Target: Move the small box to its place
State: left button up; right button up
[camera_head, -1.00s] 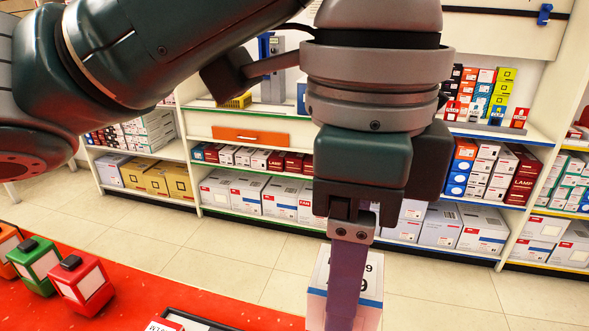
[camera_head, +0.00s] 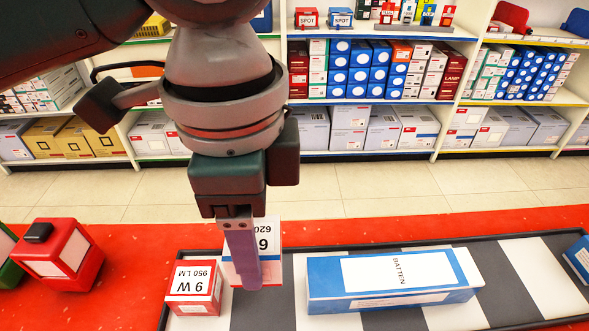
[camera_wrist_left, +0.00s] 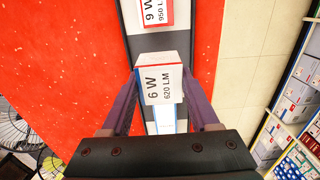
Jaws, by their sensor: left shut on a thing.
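My left gripper (camera_head: 246,278) is shut on a small white box (camera_head: 268,238) marked 6 W 620 LM. The box also shows between the two purple fingers in the left wrist view (camera_wrist_left: 162,88); in the head view the near finger hides part of it. It appears over the left part of a black-rimmed tray (camera_head: 270,312) with grey and white stripes; its exact height above the tray is unclear. A red-and-white 9 W 950 LM box (camera_head: 194,284) stands in the tray, just left of the held box. My right gripper is not in view.
A long blue BATTEN box (camera_head: 392,280) lies in the tray on the right, and another blue box (camera_head: 579,258) is at the far right. Stocked shelves (camera_head: 375,95) stand behind, across the floor.

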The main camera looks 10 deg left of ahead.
pick_arm(q)
notch_tip(320, 180, down, 8)
jog(key=shift+r+b, duration=0.1)
jog(key=shift+b, duration=0.7)
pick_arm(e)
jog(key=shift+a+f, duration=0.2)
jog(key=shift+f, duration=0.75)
pick_arm(q)
jog(key=shift+f, duration=0.2)
jog(key=o, duration=1.4)
jog(key=shift+c, duration=0.2)
jog(key=shift+r, duration=0.1)
